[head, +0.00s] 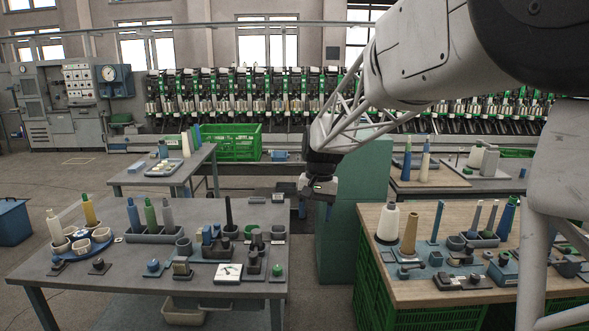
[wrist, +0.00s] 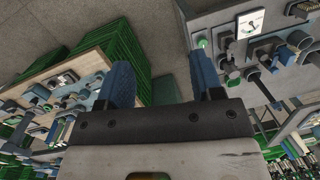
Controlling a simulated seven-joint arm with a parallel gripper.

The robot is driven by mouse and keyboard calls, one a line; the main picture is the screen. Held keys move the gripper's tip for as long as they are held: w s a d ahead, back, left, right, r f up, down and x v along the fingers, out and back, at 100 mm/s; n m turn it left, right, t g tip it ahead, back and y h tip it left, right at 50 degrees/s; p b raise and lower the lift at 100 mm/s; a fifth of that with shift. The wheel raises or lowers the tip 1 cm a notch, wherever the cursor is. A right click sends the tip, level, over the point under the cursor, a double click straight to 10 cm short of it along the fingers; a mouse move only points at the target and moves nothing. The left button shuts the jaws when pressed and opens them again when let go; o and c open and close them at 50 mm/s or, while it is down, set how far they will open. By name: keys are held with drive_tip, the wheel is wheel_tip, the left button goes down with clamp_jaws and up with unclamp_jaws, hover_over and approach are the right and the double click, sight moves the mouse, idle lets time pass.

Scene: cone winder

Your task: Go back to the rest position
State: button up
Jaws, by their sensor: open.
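My gripper (head: 318,208) hangs in the air between the grey table on the left and the wooden-topped table on the right, in front of a green cabinet. Its two blue fingers point down. In the wrist view my gripper (wrist: 163,90) shows its blue fingers wide apart, with nothing between them but floor and green crates behind. It is open and empty and touches nothing that I can see. My arm comes in from the upper right of the head view.
The grey table (head: 60,285) carries cones, cups and small fixtures. The wooden-topped table (head: 395,285), on green crates (head: 425,318), carries cones and fixtures. The green cabinet (head: 343,240) stands behind my gripper. Open floor shows between the tables.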

drive_tip(key=s+d+r+t, duration=0.15)
drive_tip(key=s+d, duration=0.25)
drive_tip(key=s, duration=0.6)
drive_tip(key=s+d+r, duration=0.2)
drive_tip(key=s+d, duration=0.2)
drive_tip(key=s, duration=0.6)
drive_tip(key=s+d+f+t, duration=0.1)
drive_tip(key=s+d+f, duration=0.1)
drive_tip(key=s, duration=0.7)
drive_tip(key=s+d+f+n+t+h, duration=0.1)
drive_tip(key=s+d+f, duration=0.2)
drive_tip(key=s, duration=0.6)
drive_tip(key=shift+s+f+n, duration=0.25)
drive_tip(key=shift+s+n, duration=0.05)
drive_tip(key=shift+s, duration=0.05)
drive_tip(key=shift+w+a, duration=0.1)
drive_tip(key=shift+w, duration=0.1)
drive_tip(key=w+a+f, duration=0.4)
drive_tip(key=w+a, duration=1)
drive_tip(key=w, duration=0.5)
drive_tip(key=w+a+f, duration=0.4)
drive_tip(key=w+a, duration=1.1)
drive_tip(key=w, duration=0.5)
drive_tip(key=w+a+f, duration=0.5)
drive_tip(key=w+a, duration=1)
drive_tip(key=w, duration=0.4)
drive_tip(key=shift+w, duration=0.3)
